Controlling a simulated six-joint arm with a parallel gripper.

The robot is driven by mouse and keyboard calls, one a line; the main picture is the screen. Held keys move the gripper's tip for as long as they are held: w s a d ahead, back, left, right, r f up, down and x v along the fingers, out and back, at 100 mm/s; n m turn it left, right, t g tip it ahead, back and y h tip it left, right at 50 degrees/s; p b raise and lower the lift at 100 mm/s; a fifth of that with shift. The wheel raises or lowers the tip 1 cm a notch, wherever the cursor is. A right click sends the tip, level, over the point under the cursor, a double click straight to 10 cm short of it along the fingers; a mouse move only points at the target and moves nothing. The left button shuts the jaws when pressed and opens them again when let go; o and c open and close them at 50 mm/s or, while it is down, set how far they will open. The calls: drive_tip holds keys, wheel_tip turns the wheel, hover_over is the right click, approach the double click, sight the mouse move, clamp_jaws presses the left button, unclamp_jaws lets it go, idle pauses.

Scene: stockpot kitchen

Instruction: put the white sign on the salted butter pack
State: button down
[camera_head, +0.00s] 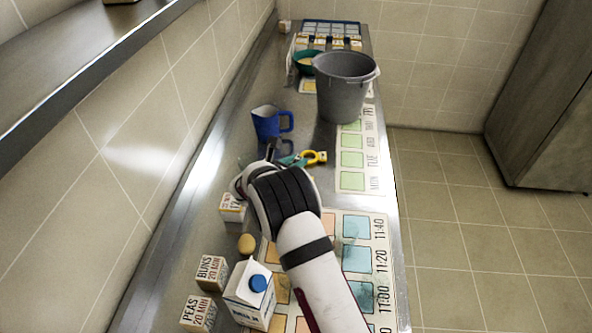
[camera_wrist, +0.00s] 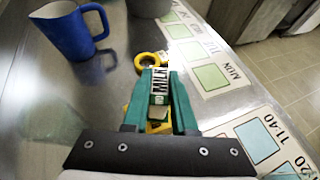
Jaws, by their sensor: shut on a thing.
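My gripper (camera_wrist: 160,102) has green fingers and is shut on a small white sign (camera_wrist: 159,84) with black lettering that looks like MILK. In the head view my gripper (camera_head: 291,158) is over the counter, below the blue mug, partly hidden by my wrist. A yellow ring-shaped object (camera_wrist: 149,60) lies just beyond the fingertips, and more yellow shows between the fingers. I cannot pick out a pack marked salted butter in either view.
The blue mug (camera_head: 267,122) and grey bucket (camera_head: 342,85) stand farther along the counter. A green bowl (camera_head: 305,62) is at the back.

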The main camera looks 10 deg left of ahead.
wheel_tip(320, 180, down, 3)
drive_tip(key=shift+f, duration=0.1)
drive_tip(key=c, duration=0.7)
unclamp_jaws()
drive_tip(key=shift+f, duration=0.1)
